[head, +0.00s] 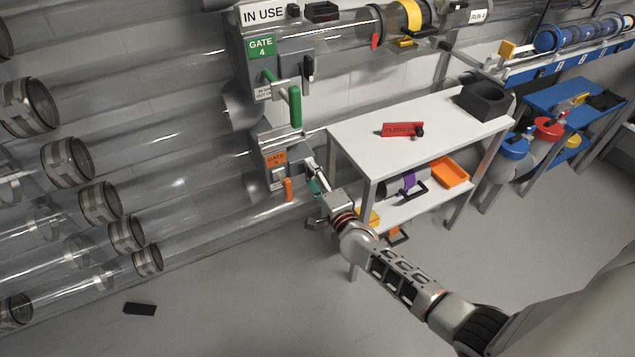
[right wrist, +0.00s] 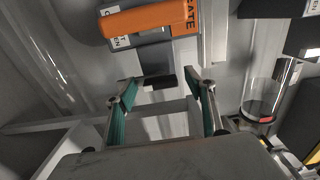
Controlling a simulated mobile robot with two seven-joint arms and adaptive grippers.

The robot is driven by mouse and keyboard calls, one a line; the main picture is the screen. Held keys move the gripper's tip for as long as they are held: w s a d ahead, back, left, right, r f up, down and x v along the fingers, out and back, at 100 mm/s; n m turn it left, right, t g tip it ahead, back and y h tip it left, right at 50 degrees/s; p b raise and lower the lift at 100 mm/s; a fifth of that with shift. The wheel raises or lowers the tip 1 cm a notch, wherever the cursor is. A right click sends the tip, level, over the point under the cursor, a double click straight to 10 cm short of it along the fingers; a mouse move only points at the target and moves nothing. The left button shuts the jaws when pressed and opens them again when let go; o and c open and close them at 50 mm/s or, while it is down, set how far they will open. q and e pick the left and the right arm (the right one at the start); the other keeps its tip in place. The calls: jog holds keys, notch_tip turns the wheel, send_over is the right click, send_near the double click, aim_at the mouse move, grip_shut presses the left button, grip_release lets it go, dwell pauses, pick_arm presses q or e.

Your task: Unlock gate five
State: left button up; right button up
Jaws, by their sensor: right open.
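Gate five's housing (head: 270,172) is a grey box on a lower clear tube, with an orange label (head: 274,159) whose number is hard to read. An orange handle (head: 288,190) hangs below its front. My right gripper (head: 313,188) is at the housing's right side, its fingers spread and empty. In the right wrist view the open gripper (right wrist: 162,84) has teal finger pads. A small dark block (right wrist: 158,80) shows beyond and between the fingertips; I cannot tell if they touch it. The orange part marked GATE (right wrist: 150,18) is above. My left gripper is out of view.
Gate four (head: 262,47), with a green handle (head: 295,106), is above. A white table (head: 350,135) right of the gate carries a red CLOSED tag (head: 402,130) and a black bin (head: 484,101). A dark flat piece (head: 140,309) lies on the otherwise clear floor.

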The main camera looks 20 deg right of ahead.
jog(key=s, duration=1.2)
jog(key=shift+d, duration=0.25)
